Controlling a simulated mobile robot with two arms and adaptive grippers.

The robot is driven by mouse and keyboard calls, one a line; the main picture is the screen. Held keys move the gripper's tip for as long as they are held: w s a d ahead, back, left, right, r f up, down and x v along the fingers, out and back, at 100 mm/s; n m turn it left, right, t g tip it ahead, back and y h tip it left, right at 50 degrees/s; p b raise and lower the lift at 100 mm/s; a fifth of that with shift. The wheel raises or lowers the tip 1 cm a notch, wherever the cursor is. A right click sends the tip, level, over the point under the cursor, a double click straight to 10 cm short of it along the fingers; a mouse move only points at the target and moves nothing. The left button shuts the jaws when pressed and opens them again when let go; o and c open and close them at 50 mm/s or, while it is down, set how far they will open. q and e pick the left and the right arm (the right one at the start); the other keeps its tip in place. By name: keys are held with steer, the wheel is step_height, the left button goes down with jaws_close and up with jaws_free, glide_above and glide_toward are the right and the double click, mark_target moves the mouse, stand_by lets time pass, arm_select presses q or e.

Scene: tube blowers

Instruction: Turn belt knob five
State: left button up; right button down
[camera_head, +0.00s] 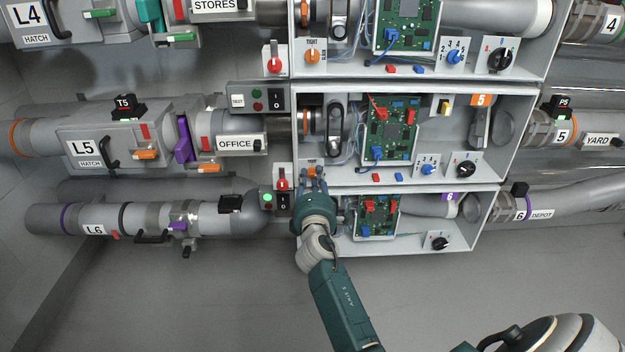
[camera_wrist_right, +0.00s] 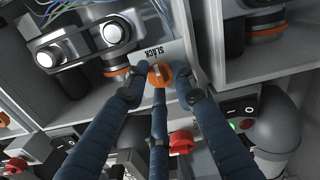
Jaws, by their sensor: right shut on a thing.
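The belt knob five is an orange knob on a light plate at the lower left of bay five (camera_head: 415,184). In the head view the fingers of my right gripper (camera_head: 314,180) mostly cover it. In the right wrist view the orange knob (camera_wrist_right: 160,74) sits between the fingertips of my right gripper (camera_wrist_right: 160,88), beside the word SLACK. The three dark blue fingers are closed around the knob, one on each side and one below. The rest of its plate is partly hidden. My left gripper is in neither view.
A red knob (camera_head: 282,184) is just left of my right gripper; it also shows in the wrist view (camera_wrist_right: 181,141). A circuit board (camera_head: 388,130) and a blue dial (camera_head: 428,169) lie to the right. Bay six (camera_head: 420,244) is below. The floor area below left is clear.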

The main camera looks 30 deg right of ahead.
steer(key=shift+f, duration=0.15)
steer(key=c, duration=1.7)
jaws_free()
steer(key=v, duration=1.2)
